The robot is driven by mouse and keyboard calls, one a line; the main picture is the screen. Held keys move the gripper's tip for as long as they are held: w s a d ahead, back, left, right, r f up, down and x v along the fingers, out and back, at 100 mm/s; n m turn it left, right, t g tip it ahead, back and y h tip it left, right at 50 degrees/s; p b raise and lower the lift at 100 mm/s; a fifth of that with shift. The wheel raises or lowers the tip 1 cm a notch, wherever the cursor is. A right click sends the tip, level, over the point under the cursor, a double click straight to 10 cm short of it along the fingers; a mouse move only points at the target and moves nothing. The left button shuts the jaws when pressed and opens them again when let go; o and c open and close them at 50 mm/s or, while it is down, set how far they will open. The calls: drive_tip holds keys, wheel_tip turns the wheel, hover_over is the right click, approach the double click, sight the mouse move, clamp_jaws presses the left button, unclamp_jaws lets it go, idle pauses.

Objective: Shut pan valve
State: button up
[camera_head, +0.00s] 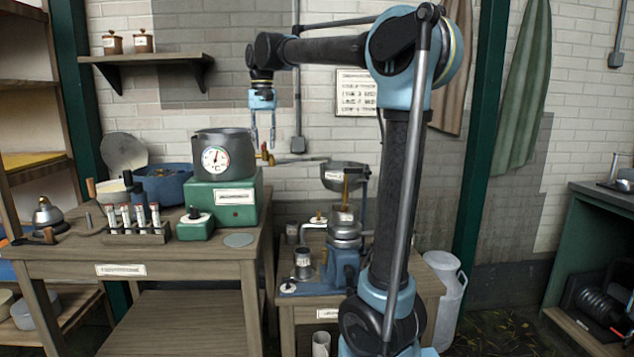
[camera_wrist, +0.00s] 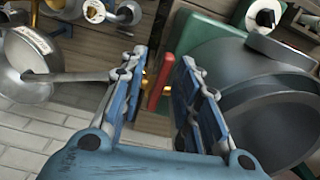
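My gripper (camera_head: 263,143) is open and points down, just right of the dark grey gauge pot (camera_head: 222,152). In the wrist view, a red lever (camera_wrist: 160,82) lies between the two spread fingers (camera_wrist: 158,78), apart from the left finger and close to the right one. I cannot tell whether it touches the right finger. Small brass fittings (camera_wrist: 168,62) show beside the lever. In the head view, the brass valve (camera_head: 265,156) sits beside the pot, below my fingertips. A grey labelled pan (camera_head: 345,178) stands to its right, with a pipe (camera_head: 300,162) running toward the valve. The pan also shows in the wrist view (camera_wrist: 28,62).
The pot stands on a green base (camera_head: 222,200) on a wooden table (camera_head: 180,262). A rack of tubes (camera_head: 137,232) and a blue bowl (camera_head: 163,185) are to its left. A blue machine (camera_head: 345,255) stands on a lower table. The brick wall is close behind.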

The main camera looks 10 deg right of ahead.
drive_tip(key=w+d+n, duration=0.4)
drive_tip(key=n, duration=1.2)
wheel_tip(320, 180, up, 17)
drive_tip(key=s+d+f+m, duration=0.3)
drive_tip(key=s+d+f, duration=0.2)
drive_tip(key=f, duration=0.5)
drive_tip(key=s+d+f+m+t, duration=0.1)
drive_tip(key=s+d+f+m, duration=0.3)
drive_tip(key=s+d+f, duration=0.2)
drive_tip(key=s+d+f+m, duration=0.4)
drive_tip(key=s+d+f, duration=0.2)
drive_tip(key=f, duration=0.9)
drive_tip(key=s, duration=0.2)
drive_tip(key=shift+s+t, duration=0.3)
drive_tip(key=shift+s, duration=0.1)
drive_tip(key=shift+d, duration=0.1)
